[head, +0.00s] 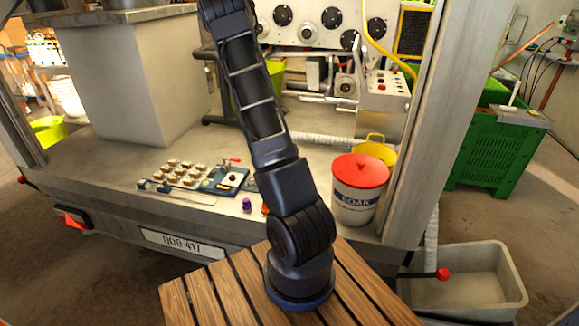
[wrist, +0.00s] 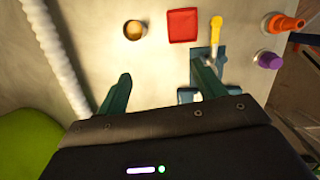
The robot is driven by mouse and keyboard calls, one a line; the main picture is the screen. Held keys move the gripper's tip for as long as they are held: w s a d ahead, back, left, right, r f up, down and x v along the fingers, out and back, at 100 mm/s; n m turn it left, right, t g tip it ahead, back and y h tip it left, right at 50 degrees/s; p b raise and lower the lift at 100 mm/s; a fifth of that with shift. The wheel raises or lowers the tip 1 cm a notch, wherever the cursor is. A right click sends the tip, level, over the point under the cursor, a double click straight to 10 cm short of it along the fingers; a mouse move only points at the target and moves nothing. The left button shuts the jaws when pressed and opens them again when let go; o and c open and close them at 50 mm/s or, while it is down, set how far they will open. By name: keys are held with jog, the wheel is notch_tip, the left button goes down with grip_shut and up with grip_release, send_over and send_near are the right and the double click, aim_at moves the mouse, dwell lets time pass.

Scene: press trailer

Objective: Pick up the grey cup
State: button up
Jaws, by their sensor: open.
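I cannot pick out a grey cup for certain in either view. In the wrist view a small round tan thing with an orange-brown middle (wrist: 135,30) sits on the pale surface, beyond my gripper and a little left of its middle; I cannot tell whether it is a cup. My gripper (wrist: 161,86) shows two dark green fingers set wide apart, open, with only the pale surface seen between them. In the head view my arm rises out of the top of the picture, so my gripper is not seen there, and the arm covers part of the trailer floor.
A red square (wrist: 185,25), a yellow-handled tool (wrist: 215,32), an orange cone (wrist: 284,23) and a purple cap (wrist: 270,60) lie beyond my gripper. A white ribbed hose (wrist: 57,55) runs at left. A red-lidded bucket (head: 353,207) stands right of my arm; several small blocks (head: 183,172) sit left.

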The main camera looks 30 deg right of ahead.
jog(key=d+f+n, duration=0.1)
jog(key=d+f, duration=0.2)
jog(key=f, duration=0.2)
jog(key=w+d+f+n+h, duration=0.1)
jog(key=d+f, duration=0.2)
jog(key=f, duration=0.2)
jog(key=w+d+f+n+g, duration=0.1)
jog(key=d+f, duration=0.1)
jog(key=f, duration=0.3)
jog(key=shift+d+h, duration=0.4)
jog(key=shift+w+x, duration=0.2)
jog(key=shift+x, duration=2.55)
jog(key=shift+a+f, duration=0.1)
jog(key=shift+a, duration=0.1)
jog(key=c, duration=1.1)
